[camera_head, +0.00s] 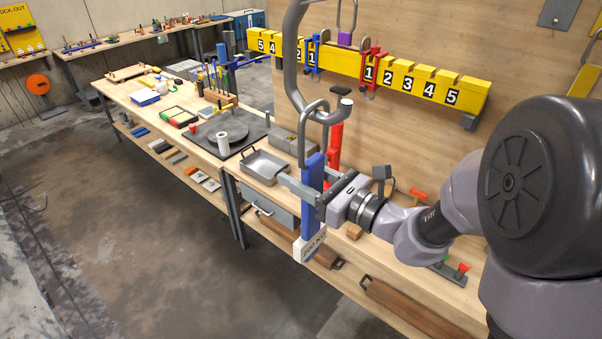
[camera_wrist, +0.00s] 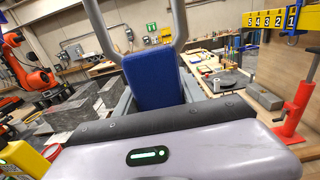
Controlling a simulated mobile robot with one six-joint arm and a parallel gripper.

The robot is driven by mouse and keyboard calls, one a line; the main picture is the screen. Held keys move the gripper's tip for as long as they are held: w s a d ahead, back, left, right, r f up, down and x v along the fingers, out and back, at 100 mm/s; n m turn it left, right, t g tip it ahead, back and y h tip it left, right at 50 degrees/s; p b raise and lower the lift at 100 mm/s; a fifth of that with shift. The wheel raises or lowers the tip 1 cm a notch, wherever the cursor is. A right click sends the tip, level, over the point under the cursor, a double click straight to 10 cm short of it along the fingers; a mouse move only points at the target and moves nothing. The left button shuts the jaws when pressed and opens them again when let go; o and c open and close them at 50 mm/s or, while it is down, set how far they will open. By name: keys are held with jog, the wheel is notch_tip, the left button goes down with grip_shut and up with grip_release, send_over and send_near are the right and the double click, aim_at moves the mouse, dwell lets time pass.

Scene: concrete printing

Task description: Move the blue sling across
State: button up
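The blue sling (camera_head: 313,175) hangs upright near the middle of the head view, with a grey link (camera_head: 301,135) on top and a white weight tag (camera_head: 311,247) at its lower end. The link overlaps the curve of a big grey hook (camera_head: 290,75) and appears to pass round it. My gripper (camera_head: 312,186) reaches in from the right, its fingers on both sides of the sling, and looks shut on it. In the wrist view the blue sling (camera_wrist: 153,78) stands between the grey fingers; the link's bars rise out of the picture.
A yellow numbered beam (camera_head: 428,82) carries a blue slider (camera_head: 313,55) and a red slider (camera_head: 371,72). A purple piece (camera_head: 345,39) shows above it. A red post (camera_head: 335,137) stands behind the sling. A metal tray (camera_head: 264,166) lies on the workbench; the floor in front is clear.

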aim_at(319, 161)
grip_shut()
notch_tip(319, 161, up, 5)
jog(key=p, duration=0.4)
jog(key=shift+r, duration=0.1)
jog(key=shift+s+d, duration=0.25)
jog(key=shift+d, duration=0.25)
jog(key=b+v, duration=0.3)
jog(key=v, duration=1)
jog(key=shift+b, duration=0.3)
jog(key=shift+a, duration=0.15)
